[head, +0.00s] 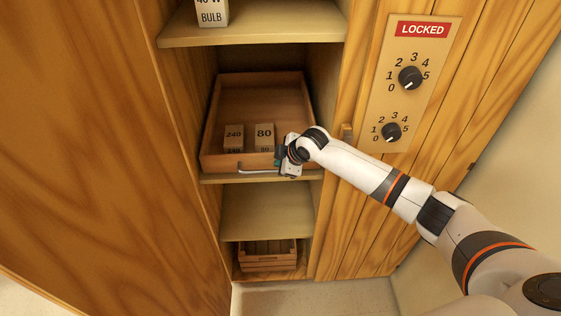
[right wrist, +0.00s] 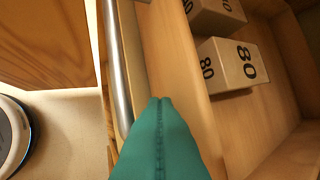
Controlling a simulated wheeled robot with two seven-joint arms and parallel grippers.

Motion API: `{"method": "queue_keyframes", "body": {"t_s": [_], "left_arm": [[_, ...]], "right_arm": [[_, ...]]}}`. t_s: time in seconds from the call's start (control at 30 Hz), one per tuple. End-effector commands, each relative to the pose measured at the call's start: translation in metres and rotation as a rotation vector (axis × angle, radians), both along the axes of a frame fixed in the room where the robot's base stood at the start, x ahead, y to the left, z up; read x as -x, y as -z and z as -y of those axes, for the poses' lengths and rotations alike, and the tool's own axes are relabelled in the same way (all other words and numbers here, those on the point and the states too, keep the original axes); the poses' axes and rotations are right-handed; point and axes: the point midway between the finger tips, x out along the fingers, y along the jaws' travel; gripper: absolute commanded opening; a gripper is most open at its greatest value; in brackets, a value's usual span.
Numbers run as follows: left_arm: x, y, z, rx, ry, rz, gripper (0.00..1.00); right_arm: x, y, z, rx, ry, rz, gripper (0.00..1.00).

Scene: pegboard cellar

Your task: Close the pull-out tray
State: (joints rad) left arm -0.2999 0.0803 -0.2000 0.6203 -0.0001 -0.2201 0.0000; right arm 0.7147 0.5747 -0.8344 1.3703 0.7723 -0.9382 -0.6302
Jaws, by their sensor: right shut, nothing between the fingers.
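The pull-out tray (head: 219,162) is a wooden box on the middle shelf of a cabinet, with its inside open to view. Its front panel also shows in the right wrist view (right wrist: 168,55). A silver bar handle (head: 256,172) runs along the front; in the right wrist view the bar (right wrist: 115,65) lies left of the fingers. My right gripper (head: 279,160) is at the right part of the tray's front. Its teal fingers (right wrist: 160,103) are shut and empty, close to the front panel; I cannot tell whether they touch it. My left gripper is not in view.
Boxes marked 240 (head: 233,138) and 80 (head: 264,137) stand in the tray. A bulb box (head: 212,12) is on the shelf above, a slatted crate (head: 268,262) below. A panel with a LOCKED sign (head: 422,29) and two knobs is at right. A large wooden panel (head: 90,150) flanks the left.

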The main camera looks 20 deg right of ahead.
Motion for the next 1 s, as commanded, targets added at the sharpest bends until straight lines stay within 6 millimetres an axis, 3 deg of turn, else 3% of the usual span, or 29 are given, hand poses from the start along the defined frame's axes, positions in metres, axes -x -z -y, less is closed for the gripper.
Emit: {"method": "queue_keyframes", "body": {"t_s": [0.1, 0.4, 0.83, 1.0], "left_arm": [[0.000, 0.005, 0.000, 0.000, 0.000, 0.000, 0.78], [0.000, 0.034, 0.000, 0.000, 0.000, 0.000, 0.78], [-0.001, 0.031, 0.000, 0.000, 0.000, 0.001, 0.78], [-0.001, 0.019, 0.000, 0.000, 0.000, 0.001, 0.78]], "right_arm": [[-0.004, 0.002, 0.002, 0.001, 0.002, 0.001, 0.00], [-0.044, 0.002, 0.012, 0.000, 0.003, 0.002, 0.00], [-0.046, -0.002, 0.013, 0.000, 0.002, 0.002, 0.00], [-0.045, -0.013, 0.012, -0.001, 0.002, 0.003, 0.00]]}}
